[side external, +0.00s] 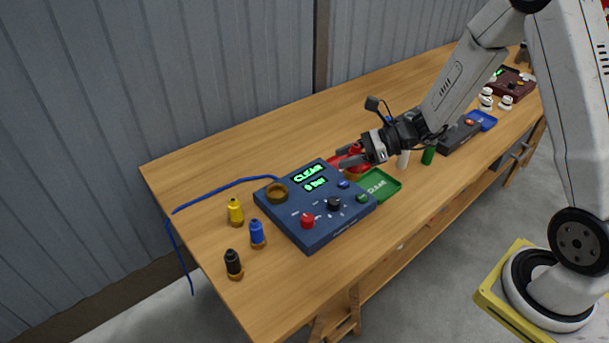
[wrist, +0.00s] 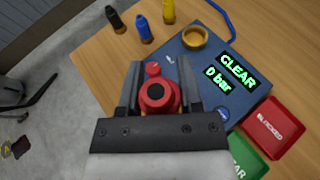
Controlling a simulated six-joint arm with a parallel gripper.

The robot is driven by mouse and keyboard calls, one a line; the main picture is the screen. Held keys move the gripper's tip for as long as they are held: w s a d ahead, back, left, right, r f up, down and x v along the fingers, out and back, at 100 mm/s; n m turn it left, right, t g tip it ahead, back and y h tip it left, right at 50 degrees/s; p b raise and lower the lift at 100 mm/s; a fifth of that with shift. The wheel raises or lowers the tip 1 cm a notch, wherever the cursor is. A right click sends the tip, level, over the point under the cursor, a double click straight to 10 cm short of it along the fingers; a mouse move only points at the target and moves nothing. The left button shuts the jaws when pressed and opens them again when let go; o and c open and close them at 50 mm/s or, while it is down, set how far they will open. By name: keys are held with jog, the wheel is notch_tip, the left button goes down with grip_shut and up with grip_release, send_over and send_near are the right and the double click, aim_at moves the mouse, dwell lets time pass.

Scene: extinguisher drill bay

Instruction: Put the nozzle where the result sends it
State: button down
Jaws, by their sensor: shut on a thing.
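My gripper (side external: 350,159) is shut on a red nozzle (wrist: 158,97), seen end-on between the fingers in the wrist view. In the side view the fingers partly hide the nozzle. The blue test box (side external: 325,221) reads "CLEAR" and "0 bar" on its display (wrist: 230,73). It has a brass ring port (side external: 277,192), which is empty in the wrist view (wrist: 195,37). The green tray (side external: 394,193) is marked "CLEAR". The red tray (wrist: 282,112) is marked "BLOCKED". Both trays sit beside the box; the gripper is above this area.
Yellow (side external: 235,211), blue (side external: 257,233) and black (side external: 233,263) nozzles stand left of the box. A white nozzle (side external: 403,159) and a green one (side external: 428,155) stand beyond the green tray. A blue hose (side external: 220,188) runs to the box.

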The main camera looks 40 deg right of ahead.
jog(key=s+d+f+m+t+h, duration=0.1)
jog(key=s+d+m+t+h, duration=0.1)
jog(key=s+d+m+h, duration=0.2)
jog(key=s+d+f+m+t+h, duration=0.1)
jog(key=s+d+m+t+h, duration=0.2)
jog(key=d, duration=0.6)
jog(key=shift+s+d+f+m+h, duration=0.35)
jog(key=shift+s+m+h, duration=0.4)
jog(key=shift+s, duration=0.35)
jog(key=shift+w+d+f, duration=0.6)
jog(key=shift+w+f, duration=0.95)
jog(key=shift+w, duration=0.6)
jog(key=shift+w+d+f, duration=0.6)
jog(key=shift+w+f, duration=0.95)
jog(key=shift+w, duration=0.65)
jog(key=shift+w+d+f, duration=0.6)
jog(key=shift+w+f, duration=0.95)
jog(key=shift+w, duration=0.6)
